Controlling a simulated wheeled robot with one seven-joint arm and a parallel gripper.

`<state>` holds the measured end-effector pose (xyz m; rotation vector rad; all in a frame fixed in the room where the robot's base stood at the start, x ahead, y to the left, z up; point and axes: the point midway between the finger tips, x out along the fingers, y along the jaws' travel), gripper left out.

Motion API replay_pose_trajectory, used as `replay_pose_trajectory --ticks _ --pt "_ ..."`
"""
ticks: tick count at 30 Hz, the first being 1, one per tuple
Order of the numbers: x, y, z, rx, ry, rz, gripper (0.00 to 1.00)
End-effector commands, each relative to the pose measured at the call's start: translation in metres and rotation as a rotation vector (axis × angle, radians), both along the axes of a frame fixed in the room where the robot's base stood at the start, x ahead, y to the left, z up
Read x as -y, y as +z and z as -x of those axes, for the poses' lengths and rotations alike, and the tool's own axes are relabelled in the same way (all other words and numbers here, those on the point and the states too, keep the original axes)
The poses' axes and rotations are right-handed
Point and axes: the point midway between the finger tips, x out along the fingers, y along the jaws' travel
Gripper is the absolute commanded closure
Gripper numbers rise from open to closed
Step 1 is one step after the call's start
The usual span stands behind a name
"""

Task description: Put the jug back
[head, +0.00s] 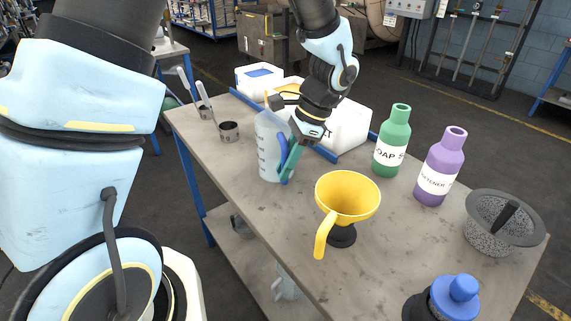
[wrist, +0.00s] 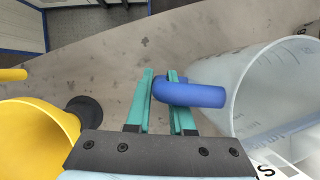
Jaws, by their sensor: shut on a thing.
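The jug (head: 267,148) is translucent white with measuring marks and a blue handle. It appears upright on or just above the grey table, left of the yellow funnel; I cannot tell whether its base touches. My gripper (head: 289,163) is at its handle side, with green fingers. In the wrist view the gripper (wrist: 162,100) is shut on the blue handle (wrist: 195,95), and the jug body (wrist: 275,90) is at the right. The jug's inside is partly visible and its base is hidden there.
The yellow funnel (head: 346,198) stands close by, right of the jug. A green soap bottle (head: 393,140), a purple softener bottle (head: 440,165) and a grey speckled bowl (head: 490,235) stand further right. White bins (head: 347,128) line the back edge. Bare tabletop (head: 245,195) is in front.

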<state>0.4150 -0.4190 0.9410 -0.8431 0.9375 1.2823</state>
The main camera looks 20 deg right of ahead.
Motion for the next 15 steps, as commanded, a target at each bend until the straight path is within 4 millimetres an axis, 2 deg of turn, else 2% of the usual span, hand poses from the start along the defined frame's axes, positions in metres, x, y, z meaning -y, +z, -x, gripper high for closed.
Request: replay_pose_trajectory --ticks 4,5,12,15 --pt "0.0 -0.0042 0.0 0.0 0.0 0.0 1.0" --pt "0.0001 -0.0032 0.0 0.0 0.0 0.0 0.76" --pt "0.0001 -0.0029 0.0 0.0 0.0 0.0 0.49" --pt "0.0001 -0.0028 0.0001 0.0 0.0 0.0 0.49"
